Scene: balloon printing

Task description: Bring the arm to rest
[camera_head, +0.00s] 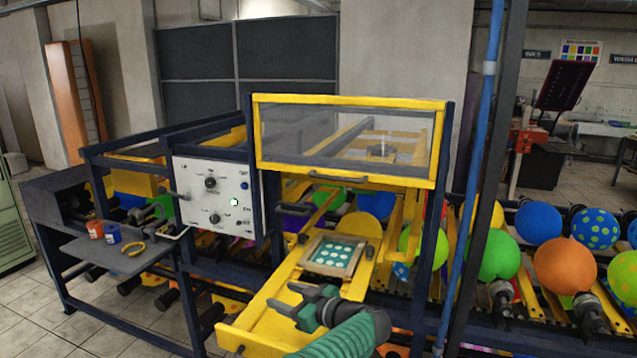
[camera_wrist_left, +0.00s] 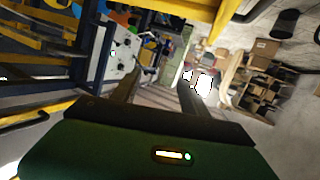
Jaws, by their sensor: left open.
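My left gripper (camera_head: 286,300) is open and empty in the head view, over the front part of the yellow sliding tray (camera_head: 262,318) of the balloon printing machine. Its two fingers point left. In the left wrist view the fingers (camera_wrist_left: 158,92) are apart with nothing between them. A framed printing plate with pale dots on teal (camera_head: 335,256) lies on the tray behind the gripper, apart from it. The yellow-framed clear guard (camera_head: 345,180) stands above the tray. My right gripper is in neither view.
A side shelf (camera_head: 120,250) holds small red and blue containers and yellow-handled pliers. Colourful balloons (camera_head: 565,265) line the right. A blue vertical pipe (camera_head: 470,190) stands right of the guard.

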